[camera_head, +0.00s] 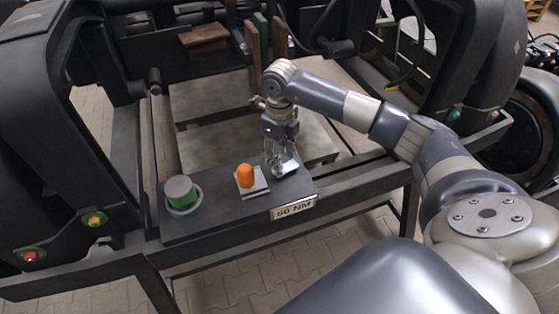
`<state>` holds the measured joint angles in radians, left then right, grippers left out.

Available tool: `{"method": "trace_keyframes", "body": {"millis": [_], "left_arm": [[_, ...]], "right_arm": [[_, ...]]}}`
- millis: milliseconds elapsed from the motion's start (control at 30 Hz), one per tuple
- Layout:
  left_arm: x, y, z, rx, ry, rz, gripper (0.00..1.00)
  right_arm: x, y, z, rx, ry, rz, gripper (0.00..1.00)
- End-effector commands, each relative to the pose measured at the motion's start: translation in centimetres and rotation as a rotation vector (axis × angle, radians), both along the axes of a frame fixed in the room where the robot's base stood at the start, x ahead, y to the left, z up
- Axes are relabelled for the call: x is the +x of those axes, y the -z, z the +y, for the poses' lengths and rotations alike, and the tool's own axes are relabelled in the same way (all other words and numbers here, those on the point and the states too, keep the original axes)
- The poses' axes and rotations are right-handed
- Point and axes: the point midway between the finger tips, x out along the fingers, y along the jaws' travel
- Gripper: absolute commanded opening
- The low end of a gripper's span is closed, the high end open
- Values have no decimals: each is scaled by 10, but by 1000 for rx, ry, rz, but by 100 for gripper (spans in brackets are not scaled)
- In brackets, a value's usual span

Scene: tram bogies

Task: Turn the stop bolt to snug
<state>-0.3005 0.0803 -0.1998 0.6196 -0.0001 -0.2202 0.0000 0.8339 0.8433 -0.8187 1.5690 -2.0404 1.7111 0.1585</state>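My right gripper (281,168) points down at the right end of a dark bench plate (222,215). Its fingertips are close to a small pale metal piece (289,167). I cannot tell whether the fingers are closed on anything, as they hide what is between them. An orange cap (245,175) stands upright on a light square base left of the gripper. Further left is a green cylinder with a grey top (180,191) in a round pale ring. I cannot tell which piece is the stop bolt. My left gripper is not in view.
A label (294,208) ending in "0 NM" is on the plate's front edge. Dark bogie frames stand at left and right, with coloured bolts (95,221) at the lower left. Brown upright blocks (254,50) and cables are behind the gripper. The plate's middle front is bare.

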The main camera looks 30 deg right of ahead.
Motion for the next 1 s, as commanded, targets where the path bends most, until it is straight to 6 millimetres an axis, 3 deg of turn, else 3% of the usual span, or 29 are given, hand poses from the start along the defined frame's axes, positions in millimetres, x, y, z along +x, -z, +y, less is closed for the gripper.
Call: {"method": "trace_keyframes", "body": {"millis": [233,600,633,800,1000], "left_arm": [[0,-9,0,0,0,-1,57],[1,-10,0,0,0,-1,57],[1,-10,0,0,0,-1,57],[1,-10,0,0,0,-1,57],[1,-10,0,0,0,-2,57]], "right_arm": [[-1,33,1,2,-1,2,39],[0,41,1,1,-3,-1,39],[0,41,1,1,-3,-1,37],[0,41,1,1,-2,-1,0],[0,41,1,1,0,-1,0]]}}
